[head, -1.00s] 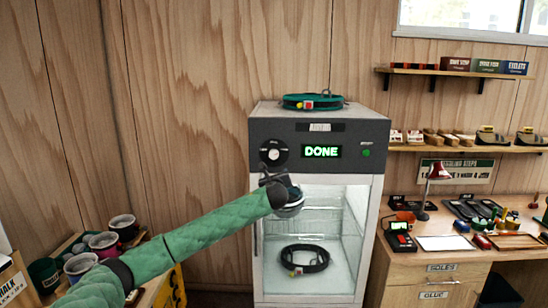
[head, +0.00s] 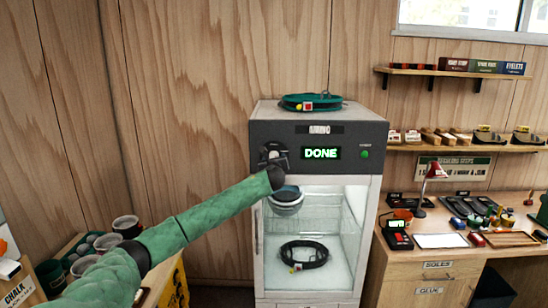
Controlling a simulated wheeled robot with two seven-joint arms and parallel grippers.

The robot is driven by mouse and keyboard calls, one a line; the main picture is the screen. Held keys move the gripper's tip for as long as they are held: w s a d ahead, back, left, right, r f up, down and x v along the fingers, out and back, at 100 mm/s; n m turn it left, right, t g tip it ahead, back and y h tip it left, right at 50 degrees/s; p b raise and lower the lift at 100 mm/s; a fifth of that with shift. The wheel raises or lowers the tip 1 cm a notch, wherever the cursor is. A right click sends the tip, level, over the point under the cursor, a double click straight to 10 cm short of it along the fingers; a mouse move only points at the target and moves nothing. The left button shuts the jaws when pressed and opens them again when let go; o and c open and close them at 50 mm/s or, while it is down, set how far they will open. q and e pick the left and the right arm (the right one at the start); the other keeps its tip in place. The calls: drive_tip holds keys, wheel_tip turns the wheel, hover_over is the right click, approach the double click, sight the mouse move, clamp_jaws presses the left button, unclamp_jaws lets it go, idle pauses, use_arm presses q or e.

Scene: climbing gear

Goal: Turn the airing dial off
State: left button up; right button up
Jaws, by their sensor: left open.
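The airing dial (head: 266,149) is a round black knob with a pale centre on the dark upper panel of the airing cabinet (head: 318,134). My left gripper (head: 274,157) is at the dial and covers its lower right part. It is open; I cannot tell whether its fingers touch the dial. The display (head: 321,153) reads "DONE" in green, and a green light (head: 365,154) glows at its right. The dial's pointer is too hidden to read. My right gripper is not in view.
A green coiled strap (head: 311,103) lies on top of the cabinet. A dark coil (head: 304,254) lies inside, behind glass. A workbench (head: 440,269) with tools stands at the right. Several cups (head: 126,226) stand at lower left.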

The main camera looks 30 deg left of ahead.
use_arm(q)
drive_tip(key=shift+c, duration=0.2)
drive_tip(key=c, duration=0.9)
use_arm(e)
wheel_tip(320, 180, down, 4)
drive_tip(key=b, duration=0.4)
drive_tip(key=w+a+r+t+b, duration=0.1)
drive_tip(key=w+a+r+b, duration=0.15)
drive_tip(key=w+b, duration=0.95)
use_arm(q)
drive_tip(key=shift+n+b, duration=3)
drive_tip(key=shift+n, duration=11)
drive_tip(key=shift+c, duration=0.2)
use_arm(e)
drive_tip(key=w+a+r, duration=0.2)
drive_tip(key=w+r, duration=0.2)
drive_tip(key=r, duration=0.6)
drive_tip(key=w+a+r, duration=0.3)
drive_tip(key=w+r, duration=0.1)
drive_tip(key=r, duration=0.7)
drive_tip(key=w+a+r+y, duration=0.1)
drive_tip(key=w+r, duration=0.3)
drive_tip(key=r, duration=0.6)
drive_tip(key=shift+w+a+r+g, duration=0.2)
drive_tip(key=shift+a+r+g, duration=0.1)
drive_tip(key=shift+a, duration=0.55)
